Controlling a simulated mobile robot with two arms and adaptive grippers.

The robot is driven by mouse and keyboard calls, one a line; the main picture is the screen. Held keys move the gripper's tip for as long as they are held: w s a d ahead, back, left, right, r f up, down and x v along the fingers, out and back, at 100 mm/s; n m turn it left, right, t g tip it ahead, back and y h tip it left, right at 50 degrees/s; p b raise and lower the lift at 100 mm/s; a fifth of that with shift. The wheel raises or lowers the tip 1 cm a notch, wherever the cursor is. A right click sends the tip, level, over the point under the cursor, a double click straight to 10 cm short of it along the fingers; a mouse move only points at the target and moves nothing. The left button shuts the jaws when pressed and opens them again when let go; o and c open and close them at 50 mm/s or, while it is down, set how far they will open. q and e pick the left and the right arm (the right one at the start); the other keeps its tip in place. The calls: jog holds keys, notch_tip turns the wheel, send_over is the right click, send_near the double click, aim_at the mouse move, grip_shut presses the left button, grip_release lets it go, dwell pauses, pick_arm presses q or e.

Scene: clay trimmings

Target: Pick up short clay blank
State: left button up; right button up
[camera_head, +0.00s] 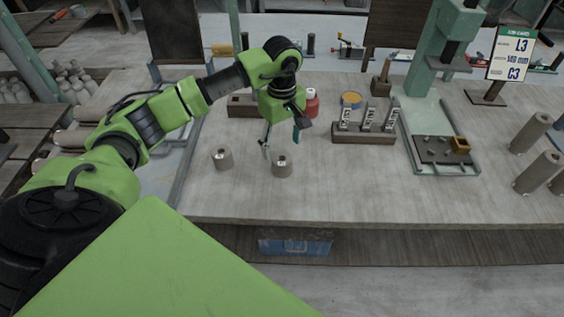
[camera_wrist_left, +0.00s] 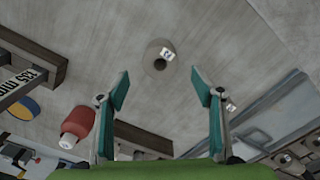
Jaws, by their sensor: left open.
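Two short grey-brown clay blanks stand upright on the bench: one on the left (camera_head: 222,158) and one on the right (camera_head: 282,166). Each has a small white tag on top. My left gripper (camera_head: 281,141) is open and empty, pointing down just above and behind the right blank. In the left wrist view the blank (camera_wrist_left: 153,49), with a dark hole and tag, lies beyond the open fingertips (camera_wrist_left: 159,85), between their lines and not touched. Another small tagged shape shows behind the right finger there, mostly hidden. My right gripper is not in view.
A red bottle (camera_head: 312,103) stands behind the gripper; it also shows in the left wrist view (camera_wrist_left: 78,122). A labelled wooden rack (camera_head: 363,138) and a green press (camera_head: 428,100) stand right. Taller clay cylinders (camera_head: 531,133) stand far right. The front bench is clear.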

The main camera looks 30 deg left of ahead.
aim_at(282, 156)
pick_arm(q)
notch_tip(282, 156, down, 5)
jog(key=p, duration=0.2)
jog(key=shift+r+p, duration=0.15)
jog(key=shift+p, duration=0.15)
jog(key=shift+f, duration=0.25)
jog(key=c, duration=1.4)
